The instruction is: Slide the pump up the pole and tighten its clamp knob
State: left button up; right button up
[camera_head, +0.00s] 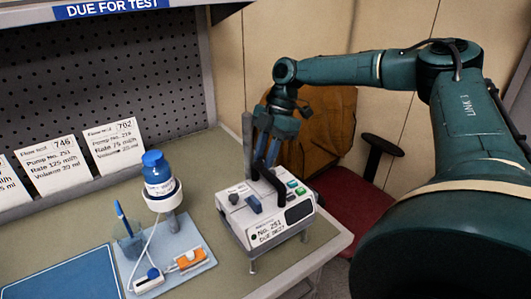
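The pump (254,224) is a white box labelled No. 251 that stands on small feet near the bench's right front corner. I cannot tell which part is the clamp knob. My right gripper (266,163) points down above the pump, its fingers at the handle's upper end. Whether they grip it is unclear. My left gripper is out of view.
A blue-capped bottle (158,174) sits in a white holder left of the pump, on a grey plate (190,235) with an orange-and-white device (187,259). A blue mat (65,280) lies front left. Cards (113,145) lean on the pegboard. A red chair (345,205) stands right.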

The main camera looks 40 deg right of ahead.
grip_shut()
